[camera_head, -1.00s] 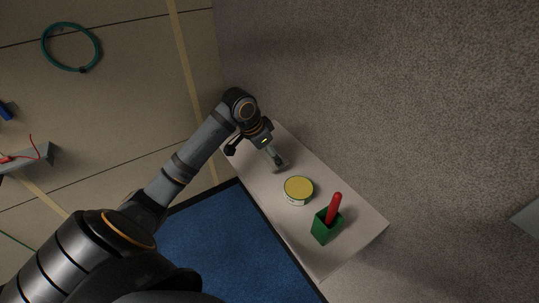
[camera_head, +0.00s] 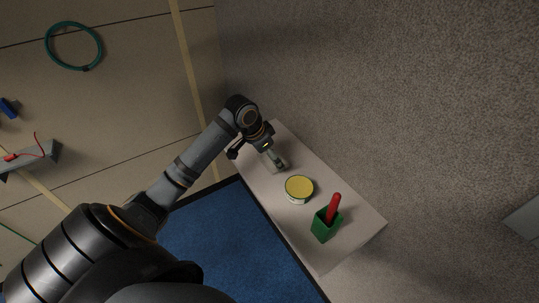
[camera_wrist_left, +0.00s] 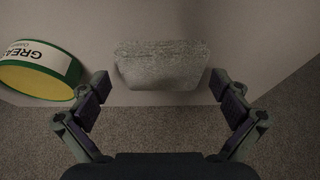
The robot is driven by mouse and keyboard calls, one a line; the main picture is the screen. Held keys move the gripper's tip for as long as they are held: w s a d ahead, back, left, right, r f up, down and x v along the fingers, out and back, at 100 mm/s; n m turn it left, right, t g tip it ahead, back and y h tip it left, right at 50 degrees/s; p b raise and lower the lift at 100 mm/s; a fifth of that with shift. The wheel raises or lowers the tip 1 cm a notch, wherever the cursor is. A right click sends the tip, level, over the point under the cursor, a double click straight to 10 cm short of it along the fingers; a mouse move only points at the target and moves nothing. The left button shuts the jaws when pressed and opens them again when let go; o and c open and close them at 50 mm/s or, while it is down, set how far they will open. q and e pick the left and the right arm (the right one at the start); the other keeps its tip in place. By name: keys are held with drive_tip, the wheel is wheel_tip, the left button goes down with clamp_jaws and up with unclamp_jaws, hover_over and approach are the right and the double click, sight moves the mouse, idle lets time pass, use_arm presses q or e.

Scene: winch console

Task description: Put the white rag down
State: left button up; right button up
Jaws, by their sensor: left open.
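The white rag (camera_wrist_left: 162,65) looks like a pale grey, rough-textured block in the left wrist view. It lies on the pale shelf top (camera_wrist_left: 130,20), between and a little ahead of the fingertips of my left gripper (camera_wrist_left: 160,88). The fingers are spread wide, with a visible gap on each side of the rag. In the head view my left gripper (camera_head: 275,158) is low over the far left end of the shelf (camera_head: 352,222), and the rag is mostly hidden there. My right gripper is not in view.
A yellow-lidded grease tin (camera_head: 299,188) stands close to the gripper; it also shows at the left of the wrist view (camera_wrist_left: 38,70). A green box (camera_head: 325,226) holding a red-handled tool (camera_head: 333,206) stands nearer the shelf's right end. A blue mat (camera_head: 220,245) lies alongside.

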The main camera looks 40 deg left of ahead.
use_arm(q)
drive_tip(key=shift+f+b, duration=0.2)
drive_tip(key=shift+b, duration=0.15)
drive_tip(key=shift+f+b, duration=0.15)
drive_tip(key=shift+b, duration=0.6)
drive_tip(key=v, duration=0.3)
drive_tip(key=shift+w, duration=0.2)
drive_tip(key=s+b+v, duration=0.1)
drive_tip(key=v, duration=0.7)
drive_tip(key=shift+s+f+b, duration=0.15)
drive_tip(key=shift+s+b, duration=0.15)
drive_tip(key=shift+b, duration=0.05)
